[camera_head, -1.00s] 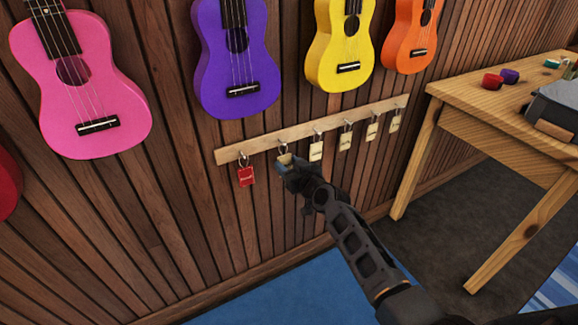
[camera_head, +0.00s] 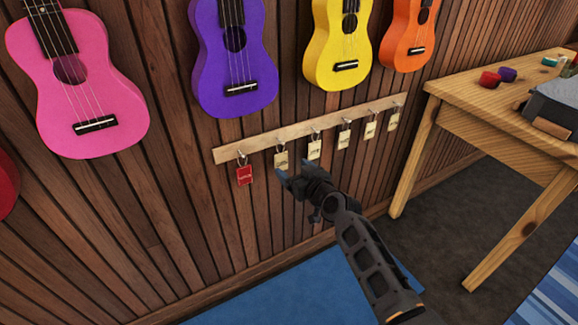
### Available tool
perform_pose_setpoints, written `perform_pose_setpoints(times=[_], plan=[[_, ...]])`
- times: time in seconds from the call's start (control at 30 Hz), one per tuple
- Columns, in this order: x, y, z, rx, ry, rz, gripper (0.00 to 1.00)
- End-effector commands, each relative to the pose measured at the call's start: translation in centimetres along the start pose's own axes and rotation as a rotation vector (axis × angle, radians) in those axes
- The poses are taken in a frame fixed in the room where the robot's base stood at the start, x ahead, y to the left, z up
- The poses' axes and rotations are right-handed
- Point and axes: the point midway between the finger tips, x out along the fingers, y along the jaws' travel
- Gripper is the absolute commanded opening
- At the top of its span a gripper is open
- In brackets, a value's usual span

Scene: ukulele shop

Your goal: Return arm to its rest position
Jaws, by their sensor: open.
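My gripper (camera_head: 290,178) is open in front of the wooden hook rail on the wall, just below and right of the second tag from the left. Its jaws look empty. My arm reaches up to it from the lower right. The rail (camera_head: 262,145) carries a red tag (camera_head: 244,175) on its leftmost hook. A cream tag (camera_head: 281,160) hangs on the second hook, apart from my gripper as far as I can see. More cream tags (camera_head: 314,150) hang on the hooks to the right.
Pink (camera_head: 105,115), purple (camera_head: 225,85), yellow (camera_head: 330,60) and orange (camera_head: 402,45) ukuleles hang above the rail. A wooden table (camera_head: 470,115) with small coloured items and a grey box (camera_head: 555,105) stands right. A blue mat (camera_head: 290,295) lies below.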

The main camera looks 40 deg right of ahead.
Motion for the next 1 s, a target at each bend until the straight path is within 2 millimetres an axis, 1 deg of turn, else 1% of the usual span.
perform_pose_setpoints(times=[0.03, 0.1, 0.23, 0.33, 0.57, 0.67, 0.77, 0.87, 0.9, 0.97, 1.0], plan=[[-0.9, 0.0, 0.1, 0.001, -0.001, 0.001, 0.77], [-1.8, 0.0, 0.1, 0.001, -0.001, 0.0, 0.77], [-3.0, 0.0, 0.1, 0.0, 0.0, 0.0, 0.77], [-3.4, 0.0, 0.0, -0.001, 0.0, 0.0, 0.77], [-3.5, 0.0, 0.0, -0.001, 0.0, 0.0, 0.77], [-4.3, -0.7, 0.5, 0.002, -0.006, -0.002, 0.77], [-6.4, -2.3, 1.6, 0.009, -0.018, -0.006, 0.77], [-10.0, -4.7, 3.1, 0.018, -0.034, -0.011, 0.77], [-11.7, -5.6, 3.7, 0.021, -0.04, -0.012, 0.77], [-14.4, -6.9, 4.4, 0.024, -0.049, -0.016, 0.77], [-16.1, -7.6, 4.7, 0.025, -0.053, -0.018, 0.77]])
